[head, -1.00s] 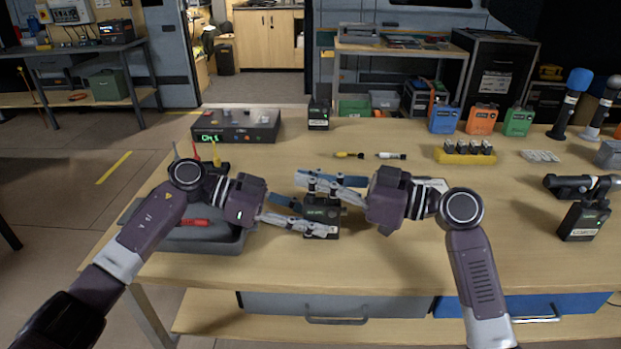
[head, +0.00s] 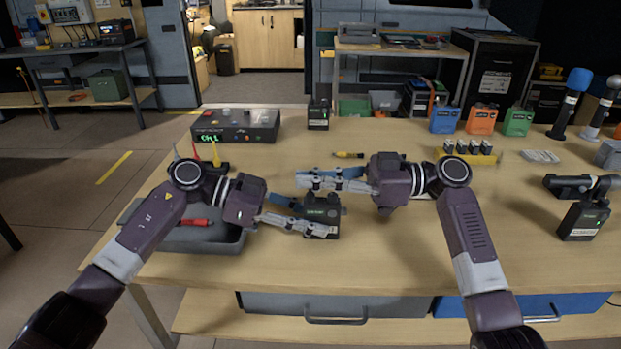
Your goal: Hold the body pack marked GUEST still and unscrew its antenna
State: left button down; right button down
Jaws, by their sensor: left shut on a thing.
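A dark body pack (head: 322,213) with a small green-lit display stands on the workbench near the middle; its marking is too small to read. My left gripper (head: 305,217) is shut on this pack from the left, one finger on its far side and one across its front. My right gripper (head: 304,180) reaches in from the right, just above and behind the pack in the picture. I cannot make out the pack's antenna.
A grey tray (head: 190,238) with a red-handled tool (head: 195,222) lies under my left wrist. Another dark pack (head: 318,117) stands at the back, and one more (head: 583,218) at the right. A yellow battery holder (head: 487,158) stands behind my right arm. The bench front is clear.

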jog(key=shift+w+n+g+h, duration=0.1)
jog(key=shift+n+g+h, duration=0.2)
jog(key=shift+n+g, duration=1.35)
jog(key=shift+g, duration=0.85)
jog(key=c, duration=2.2)
grip_release()
jog(key=shift+c, duration=0.2)
jog(key=shift+f+m+t, duration=0.1)
jog(key=shift+m+t, duration=0.55)
jog(key=shift+t, duration=0.25)
jog(key=shift+m+t, duration=1.4)
jog(key=shift+t, duration=0.8)
jog(key=shift+t, duration=0.3)
